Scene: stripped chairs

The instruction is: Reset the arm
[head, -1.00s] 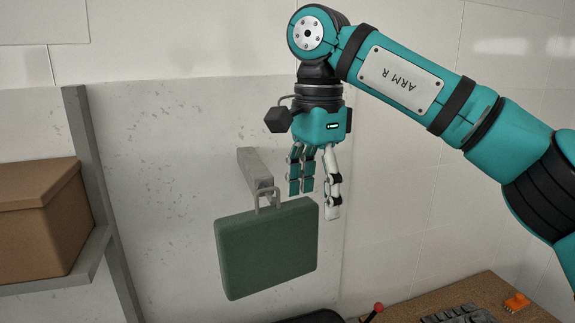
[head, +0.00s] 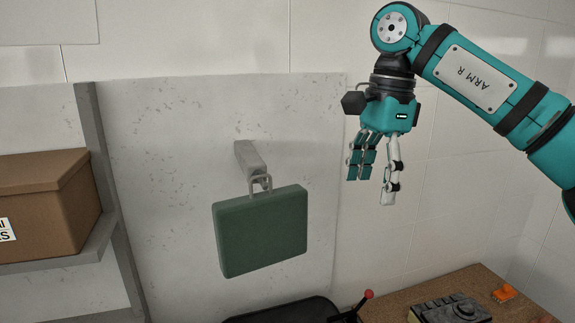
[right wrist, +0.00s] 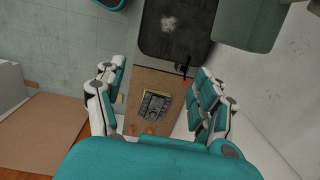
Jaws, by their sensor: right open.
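My right arm (head: 470,80) comes in from the right in the head view, and its gripper (head: 374,188) points down. The gripper is open and empty, with its fingers apart. It is to the right of the green case (head: 260,232) and does not touch it. The case hangs by its handle from a grey bracket (head: 250,160) on the wall panel. In the right wrist view the open fingers (right wrist: 155,105) show with nothing between them close by. My left gripper is not in view.
A brown box (head: 45,205) sits on a grey shelf (head: 60,252) at the left. Below right are a wooden bench top (head: 405,308) with a dark keypad device (head: 450,308), an orange item (head: 504,292) and a red-knobbed lever (head: 368,295). A dark seat-like surface (head: 285,311) is below the case.

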